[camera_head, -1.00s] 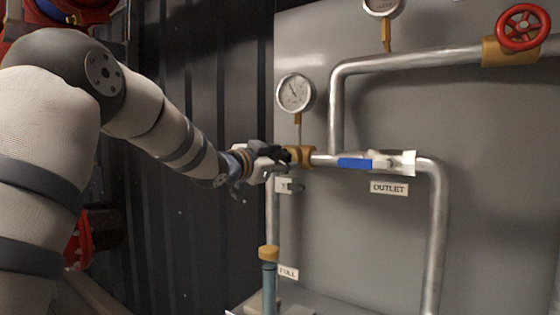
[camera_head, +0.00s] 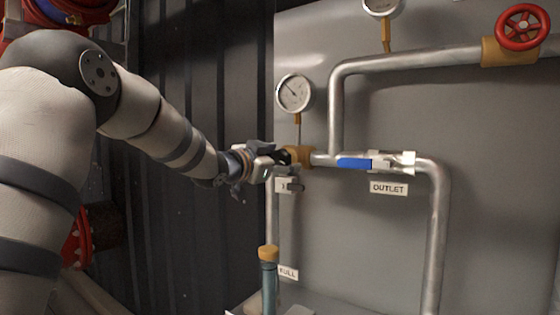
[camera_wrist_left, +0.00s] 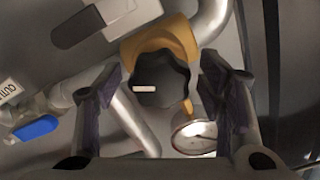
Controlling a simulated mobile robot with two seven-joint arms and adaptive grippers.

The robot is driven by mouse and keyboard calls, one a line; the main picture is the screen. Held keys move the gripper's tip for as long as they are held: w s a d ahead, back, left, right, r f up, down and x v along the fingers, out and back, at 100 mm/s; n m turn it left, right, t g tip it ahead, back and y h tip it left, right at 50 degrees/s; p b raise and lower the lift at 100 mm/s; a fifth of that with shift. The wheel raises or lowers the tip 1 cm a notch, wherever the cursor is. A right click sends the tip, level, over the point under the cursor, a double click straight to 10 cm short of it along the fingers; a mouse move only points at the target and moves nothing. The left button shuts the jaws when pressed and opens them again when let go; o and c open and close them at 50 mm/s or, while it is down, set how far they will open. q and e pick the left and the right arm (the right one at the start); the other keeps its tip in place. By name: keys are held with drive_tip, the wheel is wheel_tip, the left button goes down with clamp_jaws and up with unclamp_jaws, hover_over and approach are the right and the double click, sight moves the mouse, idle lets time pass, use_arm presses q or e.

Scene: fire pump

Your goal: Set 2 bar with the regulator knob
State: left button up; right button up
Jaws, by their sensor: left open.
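The black regulator knob (camera_wrist_left: 158,80) sits between the two open fingers of my left gripper (camera_wrist_left: 160,95) in the left wrist view. Gaps show between the fingers and the knob, and its white mark lies nearly level. In the head view my left gripper (camera_head: 275,159) is at the brass regulator body (camera_head: 301,155) and partly hides the knob. The round white gauge (camera_head: 293,93) stands above the regulator. It also shows in the left wrist view (camera_wrist_left: 195,137). Its needle points to the upper left in the head view; its numbers are too small to read. My right gripper is out of view.
A blue-handled valve (camera_head: 354,163) sits on the pipe to the right, above the OUTLET label (camera_head: 389,188). A grey lever (camera_head: 289,185) is just below my gripper. A red handwheel (camera_head: 522,27) is at the upper right. The panel's middle right is bare.

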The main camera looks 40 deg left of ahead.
use_arm(q)
drive_tip(key=s+d, duration=0.1)
drive_tip(key=s, duration=1.1)
drive_tip(key=shift+d, duration=0.2)
